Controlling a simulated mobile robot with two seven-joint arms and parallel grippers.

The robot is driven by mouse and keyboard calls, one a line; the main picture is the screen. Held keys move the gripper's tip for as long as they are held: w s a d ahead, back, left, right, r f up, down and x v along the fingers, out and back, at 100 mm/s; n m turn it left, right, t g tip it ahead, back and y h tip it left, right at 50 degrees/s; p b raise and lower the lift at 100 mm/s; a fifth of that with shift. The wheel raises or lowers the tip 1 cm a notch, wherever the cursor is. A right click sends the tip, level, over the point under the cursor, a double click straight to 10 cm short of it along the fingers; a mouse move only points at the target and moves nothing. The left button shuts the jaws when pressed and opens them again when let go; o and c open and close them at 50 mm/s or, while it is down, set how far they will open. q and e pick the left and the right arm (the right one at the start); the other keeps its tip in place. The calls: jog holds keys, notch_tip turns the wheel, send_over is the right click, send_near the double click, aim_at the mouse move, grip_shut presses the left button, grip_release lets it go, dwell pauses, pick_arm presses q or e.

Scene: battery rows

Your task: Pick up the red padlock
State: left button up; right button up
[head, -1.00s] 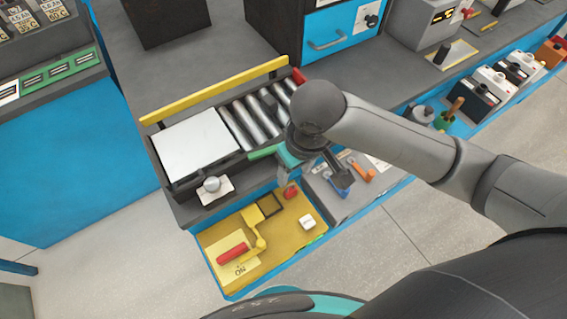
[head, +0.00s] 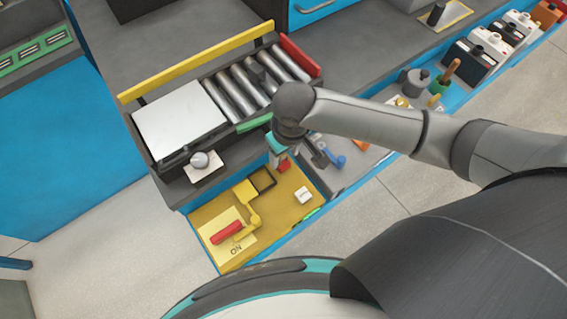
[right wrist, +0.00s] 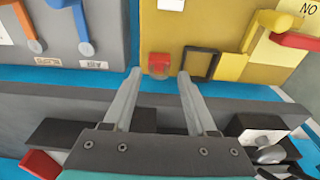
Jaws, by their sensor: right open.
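The red padlock (head: 284,166) sits on the yellow panel (head: 207,214), near its upper right corner, partly hidden by my right gripper in the head view. In the right wrist view the red padlock (right wrist: 159,64) lies just beyond and between the fingertips, apart from them. My right gripper (right wrist: 159,75) is open and empty, its two fingers pointing toward the padlock. In the head view my right gripper (head: 280,150) is at the padlock, its fingers hard to make out. My left gripper is not in view.
A red-handled yellow lever (head: 228,232) and a dark square frame (head: 263,180) are on the panel, with a white block (head: 303,195). A roller conveyor (head: 240,88) stands behind.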

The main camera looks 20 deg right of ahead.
aim_at(284, 157)
jog(key=f, duration=0.2)
jog(key=f+b, duration=0.1)
jog(key=shift+w+f, duration=0.35)
grip_shut()
